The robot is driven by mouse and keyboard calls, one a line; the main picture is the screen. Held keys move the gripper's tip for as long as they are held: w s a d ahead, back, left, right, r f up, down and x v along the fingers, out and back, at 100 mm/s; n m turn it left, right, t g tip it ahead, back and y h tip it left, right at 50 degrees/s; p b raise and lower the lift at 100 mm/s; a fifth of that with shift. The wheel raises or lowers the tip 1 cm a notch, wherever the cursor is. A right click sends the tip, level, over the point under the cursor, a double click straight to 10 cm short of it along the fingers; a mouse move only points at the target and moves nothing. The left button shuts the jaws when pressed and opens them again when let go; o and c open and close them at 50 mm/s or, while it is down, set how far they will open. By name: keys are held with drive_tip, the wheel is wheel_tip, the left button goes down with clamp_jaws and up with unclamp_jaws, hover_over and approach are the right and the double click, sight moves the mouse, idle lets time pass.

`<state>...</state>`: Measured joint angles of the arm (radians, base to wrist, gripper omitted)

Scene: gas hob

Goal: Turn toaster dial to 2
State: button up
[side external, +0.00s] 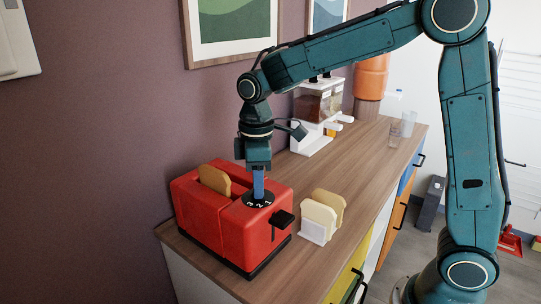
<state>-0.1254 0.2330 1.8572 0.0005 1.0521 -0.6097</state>
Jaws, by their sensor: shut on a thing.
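The red toaster (215,229) stands on the near left end of the wooden counter, with a slice of bread (215,180) showing in its top slot. Its black dial (249,202), with small white numerals, is on the top face near the lever end. My gripper (258,190) points straight down over the dial and is shut on it. A narrow blue part shows between the gripper body and the dial. The grip hides part of the dial, and I cannot tell which number it is set to. A black lever (283,219) sticks out from the toaster's end.
A white rack (314,232) with bread slices (322,212) stands just right of the toaster. A white dispenser (315,139), an orange container (370,78) and clear glasses (408,123) stand farther back. The counter's middle (365,162) is clear. Framed pictures hang on the wall.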

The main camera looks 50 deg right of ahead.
drive_tip(key=shift+n, duration=0.3)
drive_tip(key=o, duration=1)
drive_tip(key=shift+r, duration=0.1)
wheel_tip(320, 180, up, 14)
drive_tip(key=shift+f, duration=0.2)
drive_tip(key=shift+s, duration=0.1)
idle(0.4)
